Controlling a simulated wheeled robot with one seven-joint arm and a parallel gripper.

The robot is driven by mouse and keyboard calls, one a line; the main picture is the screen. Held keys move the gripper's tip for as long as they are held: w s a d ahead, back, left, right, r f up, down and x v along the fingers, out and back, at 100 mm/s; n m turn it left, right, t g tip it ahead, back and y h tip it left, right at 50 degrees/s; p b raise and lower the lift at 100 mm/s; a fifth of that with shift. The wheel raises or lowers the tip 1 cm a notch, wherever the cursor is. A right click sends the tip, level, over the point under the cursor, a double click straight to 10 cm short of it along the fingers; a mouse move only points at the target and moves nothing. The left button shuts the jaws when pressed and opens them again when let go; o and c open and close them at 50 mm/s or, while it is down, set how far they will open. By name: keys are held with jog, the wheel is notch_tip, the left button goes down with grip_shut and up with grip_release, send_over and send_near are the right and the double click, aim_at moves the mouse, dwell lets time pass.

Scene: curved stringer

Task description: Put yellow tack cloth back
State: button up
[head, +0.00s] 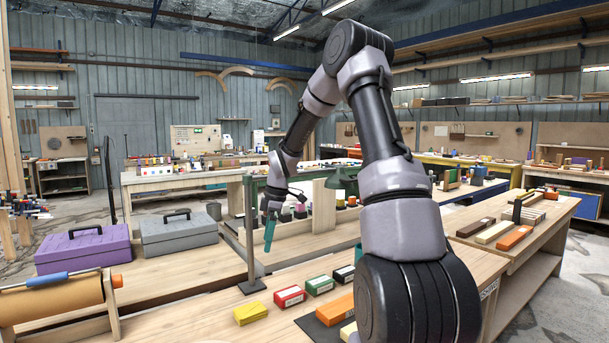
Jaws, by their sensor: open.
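A yellow packet (250,312), which looks like the yellow tack cloth, lies flat on the wooden bench (205,311) near the bottom centre of the head view. It is left of a red box (290,295) and apart from it. My gripper (270,213) is open, above and behind the packet, near an upright dark post. A teal piece (269,233) shows just below it; I cannot tell whether it belongs to the gripper or stands behind it. The fingers are small in this view. Nothing touches the yellow packet.
A green box (320,285) and a black box (344,274) continue the row to the right. The post's dark base (252,286) stands behind the packet. Purple (83,249) and grey (178,234) toolboxes and a paper roll (50,299) are at left. My arm covers the bench's right part.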

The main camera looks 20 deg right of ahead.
jog(key=s+r+m+t+h, duration=0.1)
jog(key=s+r+m+t, duration=0.4)
jog(key=s+r+m, duration=1.2)
jog(key=s+r+m+t, duration=0.1)
jog(key=s+r+m, duration=0.1)
jog(key=s+r, duration=0.5)
jog(key=s, duration=0.5)
jog(key=shift+s+r+t+y, duration=0.2)
jog(key=shift+t+y, duration=0.1)
jog(key=shift+t, duration=0.1)
jog(key=shift+w+a, duration=0.1)
